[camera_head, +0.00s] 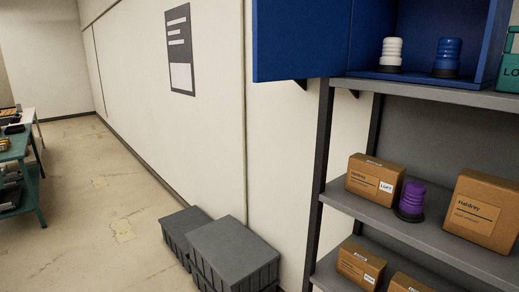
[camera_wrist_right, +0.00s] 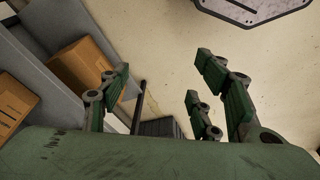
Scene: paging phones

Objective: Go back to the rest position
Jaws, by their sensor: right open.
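My right gripper (camera_wrist_right: 160,85) shows in the right wrist view with its green-padded fingers spread apart and nothing between them. It is near a shelf with cardboard boxes (camera_wrist_right: 82,65), which lies to the left in that view. Pale floor shows beyond the fingers. Neither gripper shows in the head view, and my left gripper is in no view.
A shelf rack (camera_head: 365,212) at right holds boxes (camera_head: 375,180) and a purple ribbed item (camera_head: 411,201). Above, an open blue cabinet (camera_head: 300,40) holds white (camera_head: 391,54) and blue (camera_head: 447,56) ribbed items. Grey crates (camera_head: 234,252) stand by the wall. Floor (camera_head: 90,200) at left is clear.

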